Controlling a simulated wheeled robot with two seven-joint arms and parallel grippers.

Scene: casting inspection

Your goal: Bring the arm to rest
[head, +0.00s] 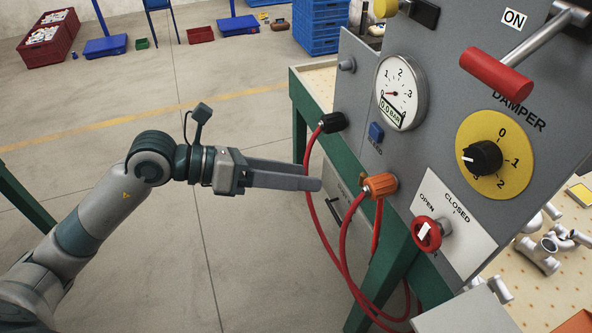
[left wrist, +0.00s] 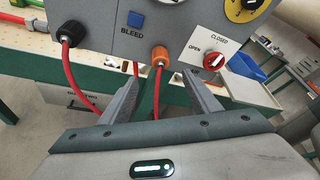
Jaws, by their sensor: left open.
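My left arm reaches in from the left in the head view, and its gripper (head: 318,176) is in front of the panel's lower left part, over the red hoses. In the left wrist view the two fingers (left wrist: 160,85) stand apart with nothing held between them. The grey test panel (head: 355,100) carries a gauge (head: 401,91), a blue bleed button (head: 376,131), an orange hose connector (head: 380,186), a black hose connector (head: 332,122) and a red valve knob (head: 426,234). The same orange connector shows beyond the fingers in the left wrist view (left wrist: 160,57). My right gripper is not in view.
Red hoses (head: 340,254) hang in loops below the panel. A yellow damper dial (head: 504,135) and a red-handled lever (head: 497,73) are on the panel's right. Metal castings (head: 540,254) lie at right. Crates (head: 320,27) stand at the back; the floor left of the bench is open.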

